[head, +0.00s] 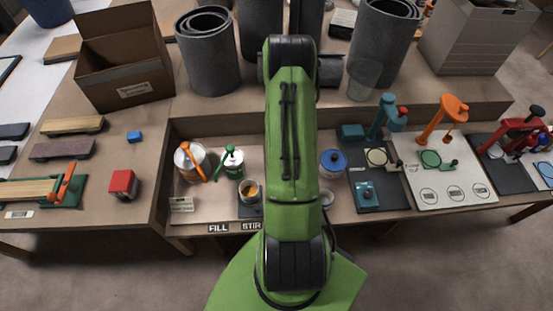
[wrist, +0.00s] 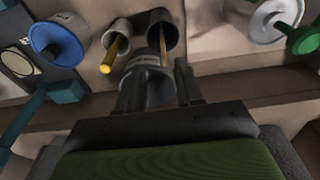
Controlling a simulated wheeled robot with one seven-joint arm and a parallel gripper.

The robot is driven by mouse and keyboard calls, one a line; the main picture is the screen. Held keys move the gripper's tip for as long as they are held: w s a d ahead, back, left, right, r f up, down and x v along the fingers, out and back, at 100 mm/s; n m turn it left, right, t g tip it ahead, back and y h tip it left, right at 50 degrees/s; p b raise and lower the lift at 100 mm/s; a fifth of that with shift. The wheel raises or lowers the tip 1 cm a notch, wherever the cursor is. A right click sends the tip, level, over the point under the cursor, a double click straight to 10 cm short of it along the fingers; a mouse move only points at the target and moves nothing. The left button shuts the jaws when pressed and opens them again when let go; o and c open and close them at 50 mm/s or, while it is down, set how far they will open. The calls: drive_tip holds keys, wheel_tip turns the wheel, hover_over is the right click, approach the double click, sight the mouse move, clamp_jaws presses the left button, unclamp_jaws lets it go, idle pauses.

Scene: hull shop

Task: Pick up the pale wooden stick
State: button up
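In the wrist view, a pale wooden stick (wrist: 163,46) leans in a grey cup (wrist: 157,18) at the top centre. A second grey cup (wrist: 117,30) to its left holds a yellow stick (wrist: 112,56). My gripper (wrist: 160,72) is open, its two dark fingers apart below the cups. A grey rounded object (wrist: 147,66) shows between and behind the fingers. The wooden stick lies in line with the finger gap, but the fingers appear apart from it. In the head view, my green arm hides the gripper and the stick.
A blue-lidded container (head: 332,162) stands right of my arm, and a green-handled can (head: 232,162) and an orange-handled can (head: 190,162) stand left. A small cup (head: 250,190) sits close to my arm. Grey cylinders (head: 208,52) and an open cardboard box (head: 124,62) stand behind.

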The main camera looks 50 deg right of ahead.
wheel_tip(320, 180, down, 7)
drive_tip(key=w, duration=0.1)
drive_tip(key=shift+d, duration=0.25)
drive_tip(key=shift+r, duration=0.15)
clamp_jaws()
